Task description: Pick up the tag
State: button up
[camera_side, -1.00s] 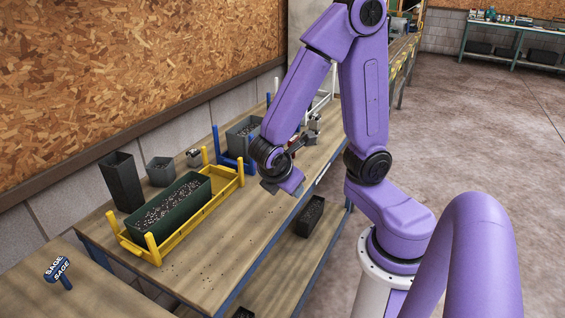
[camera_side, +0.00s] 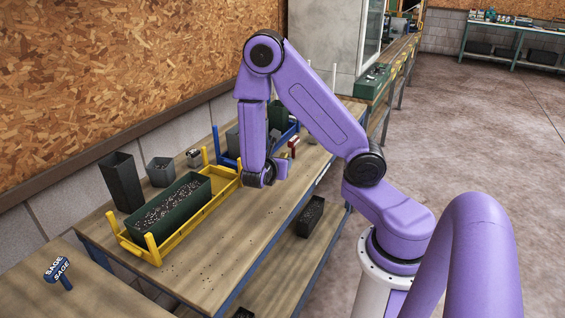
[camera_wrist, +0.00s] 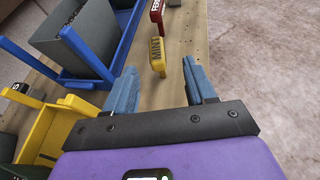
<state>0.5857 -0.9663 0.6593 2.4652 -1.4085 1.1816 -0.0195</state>
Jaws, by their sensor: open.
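Several tags show. A blue tag marked SAGE (camera_side: 57,270) stands on the near left table in the side view. In the wrist view, a mustard-yellow tag marked MINT (camera_wrist: 158,52) stands ahead of my gripper (camera_wrist: 162,88), between the lines of its two spread fingers and apart from them. A red tag (camera_wrist: 156,10) is just beyond it, its lettering cut off by the frame edge; it also shows in the side view (camera_side: 293,142). My gripper is open, with nothing between the fingers. In the side view my arm largely hides it.
A yellow frame (camera_side: 151,245) holds a dark green planter of soil (camera_side: 170,212). A blue frame (camera_wrist: 95,72) holding a grey planter is left of the fingers. Dark pots (camera_side: 122,182) stand by the wall. Bare wooden tabletop (camera_side: 215,265) lies in front.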

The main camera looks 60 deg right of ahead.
jog(key=x, duration=0.5)
jog(key=shift+w+d+f, duration=0.1)
jog(key=shift+d, duration=0.15)
jog(key=shift+w+x, duration=0.1)
jog(key=shift+x, duration=1.25)
jog(key=shift+w+x, duration=0.15)
jog(key=shift+x, duration=1.2)
jog(key=shift+a+f, duration=0.15)
jog(key=shift+f, duration=0.05)
jog(key=c, duration=1)
